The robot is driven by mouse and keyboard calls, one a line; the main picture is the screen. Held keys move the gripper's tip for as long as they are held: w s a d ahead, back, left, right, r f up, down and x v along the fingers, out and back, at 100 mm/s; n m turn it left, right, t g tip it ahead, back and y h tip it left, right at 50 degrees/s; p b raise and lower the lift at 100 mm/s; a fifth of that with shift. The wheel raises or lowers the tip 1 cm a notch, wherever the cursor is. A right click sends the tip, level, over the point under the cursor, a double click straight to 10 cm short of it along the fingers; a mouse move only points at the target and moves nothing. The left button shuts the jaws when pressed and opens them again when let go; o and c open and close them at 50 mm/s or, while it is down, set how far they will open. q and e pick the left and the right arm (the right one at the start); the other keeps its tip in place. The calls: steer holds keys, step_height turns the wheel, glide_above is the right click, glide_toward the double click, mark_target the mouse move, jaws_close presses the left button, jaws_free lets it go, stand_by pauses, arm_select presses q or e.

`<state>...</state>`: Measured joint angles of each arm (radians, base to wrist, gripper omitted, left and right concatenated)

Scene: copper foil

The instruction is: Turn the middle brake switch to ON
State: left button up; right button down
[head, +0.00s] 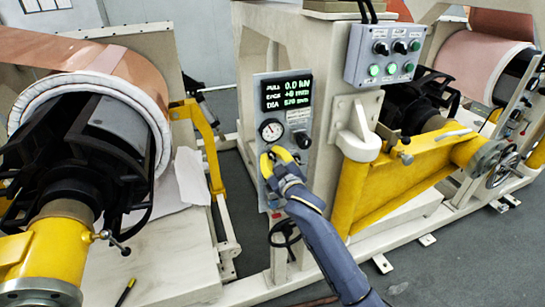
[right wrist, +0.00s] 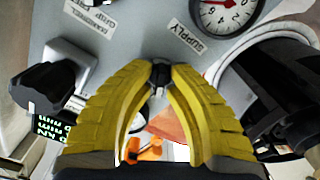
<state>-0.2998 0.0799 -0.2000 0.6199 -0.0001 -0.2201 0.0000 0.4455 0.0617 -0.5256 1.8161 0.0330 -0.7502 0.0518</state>
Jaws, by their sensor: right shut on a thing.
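The grey control panel (head: 260,110) stands on the front of the cream machine frame. My right gripper (head: 281,157), with yellow fingers, is at the lower part of this panel. In the right wrist view its fingers (right wrist: 160,75) are shut on a small dark knob (right wrist: 160,72), mostly covered by the fingertips. Its label and setting cannot be read. A separate grey box (head: 383,58) at the upper right carries three dark rotary switches, with the middle one (head: 400,47) clear of my gripper, above green buttons. No brake label is legible. My left gripper is not in view.
The panel has a display (head: 286,91), a round gauge (head: 270,130) and a black knob (head: 302,140). In the right wrist view labels reading SUPPLY (right wrist: 187,36) and MANDREL GRIP (right wrist: 97,17) show. A copper roll (head: 75,85) stands left; a yellow arm (head: 405,175) stands right.

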steer(key=shift+a+r, duration=0.1)
steer(key=shift+r, duration=0.25)
steer(key=c, duration=1.6)
jaws_free()
steer(key=shift+o, duration=0.3)
steer(key=shift+f, duration=0.15)
steer(key=shift+s, duration=0.1)
steer(key=v, duration=1.2)
